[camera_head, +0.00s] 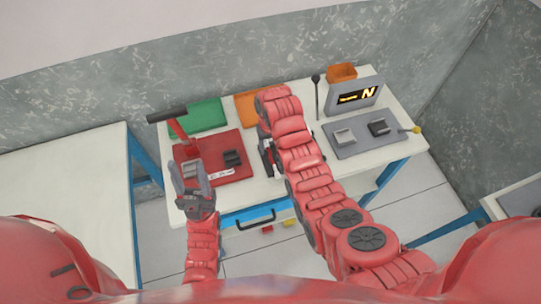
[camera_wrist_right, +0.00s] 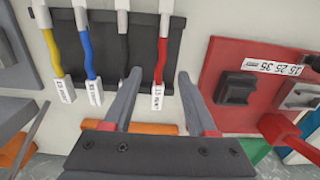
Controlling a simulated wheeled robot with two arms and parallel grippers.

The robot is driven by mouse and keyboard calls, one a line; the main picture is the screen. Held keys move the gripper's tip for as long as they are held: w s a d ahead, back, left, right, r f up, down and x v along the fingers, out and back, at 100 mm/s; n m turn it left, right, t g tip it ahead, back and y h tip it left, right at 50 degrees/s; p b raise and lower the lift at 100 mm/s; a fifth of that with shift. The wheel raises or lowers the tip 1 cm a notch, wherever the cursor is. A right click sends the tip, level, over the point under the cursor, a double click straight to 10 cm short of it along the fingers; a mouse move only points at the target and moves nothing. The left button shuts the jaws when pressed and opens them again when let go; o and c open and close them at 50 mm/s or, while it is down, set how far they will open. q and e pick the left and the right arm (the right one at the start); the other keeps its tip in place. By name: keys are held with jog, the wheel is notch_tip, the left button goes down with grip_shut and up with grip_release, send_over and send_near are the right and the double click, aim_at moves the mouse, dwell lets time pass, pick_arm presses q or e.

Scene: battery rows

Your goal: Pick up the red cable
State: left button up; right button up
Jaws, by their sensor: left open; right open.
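The red cable (camera_wrist_right: 162,58) shows in the right wrist view on a dark holder, with a white connector at one end and a white label at the other. My right gripper (camera_wrist_right: 159,74) is open, with one finger on each side of the red cable in the picture. I cannot tell how far the fingers stand from it in depth. The red cable is hidden behind my right arm in the head view. My left gripper (camera_head: 187,172) is open and empty at the front left of the table, over the edge of the red board (camera_head: 225,152).
Black, blue (camera_wrist_right: 85,45) and yellow (camera_wrist_right: 55,48) cables lie beside the red one. A red lever (camera_head: 178,128), a green tray (camera_head: 203,115), an orange tray (camera_head: 247,108), a grey plate (camera_head: 360,138) and an orange bin (camera_head: 342,73) are on the table (camera_head: 403,150).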

aim_at(270, 155)
jog(key=shift+s+f+p, duration=0.15)
jog(key=shift+f+p, duration=0.55)
jog(key=shift+f, duration=1.1)
grip_shut()
